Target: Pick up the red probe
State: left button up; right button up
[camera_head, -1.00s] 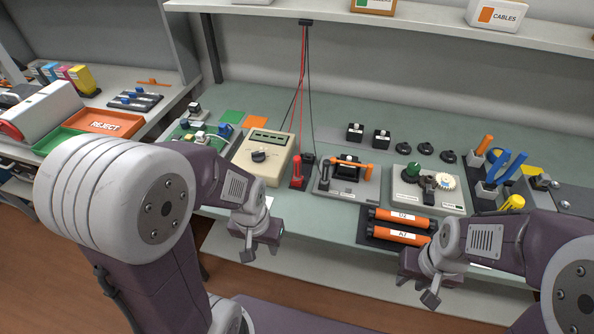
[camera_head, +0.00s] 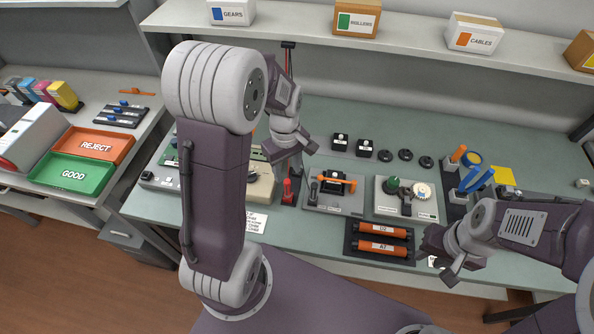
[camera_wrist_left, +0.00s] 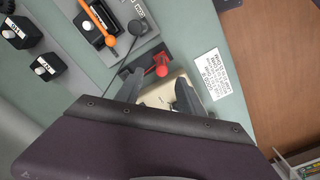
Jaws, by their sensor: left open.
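The red probe (camera_head: 287,190) stands in a dark holder on the bench, just right of the beige meter (camera_head: 262,183). My left gripper (camera_head: 292,170) is above the holder, open and empty, apart from the probe. The two spread fingers of my left gripper (camera_wrist_left: 158,88) show in the wrist view. My right gripper (camera_head: 440,262) hangs at the bench's front edge; its jaw opening is unclear.
A fixture with an orange-handled tool (camera_head: 337,183) stands right of the probes. Orange rollers (camera_head: 383,237) lie on a dark tray near the right gripper. Cables hang behind the probes. A printed card (camera_head: 257,222) lies in front of the meter. The shelf (camera_head: 400,40) runs above.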

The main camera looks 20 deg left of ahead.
aim_at(288, 188)
pick_arm(q)
notch_tip(288, 188, down, 3)
jog(key=shift+d+f, duration=0.1)
jog(key=shift+s+f, duration=0.3)
jog(key=shift+f, duration=0.05)
notch_tip(288, 188, down, 5)
jog(key=shift+w+f, duration=0.15)
grip_shut()
